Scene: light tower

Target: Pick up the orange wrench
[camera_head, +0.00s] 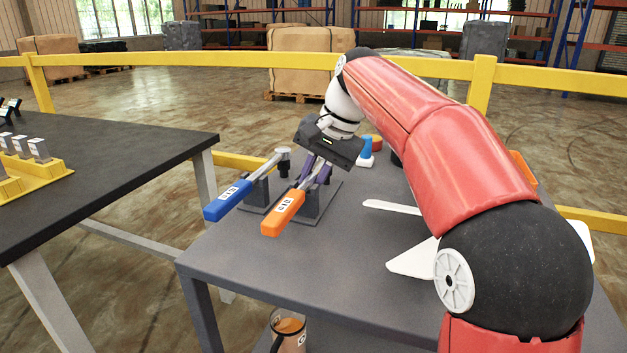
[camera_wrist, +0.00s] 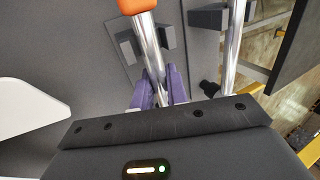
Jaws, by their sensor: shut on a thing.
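The orange wrench has an orange handle (camera_head: 284,212) with a white label and a silver shaft, and lies over a grey holder (camera_head: 319,203) on the grey table. My gripper (camera_head: 319,174) has purple fingers around the shaft near the far end. In the wrist view the gripper (camera_wrist: 158,90) is shut on the silver shaft (camera_wrist: 149,45), with the orange handle (camera_wrist: 137,5) at the top edge. The wrench head is hidden under my gripper. The shaft still appears between the holder's uprights.
A blue-handled wrench (camera_head: 228,200) lies on a similar holder just to the left, close to my gripper. White flat pieces (camera_head: 412,259) and a blue item (camera_head: 366,150) are on the grey table (camera_head: 300,270). A black table (camera_head: 100,165) stands at the left.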

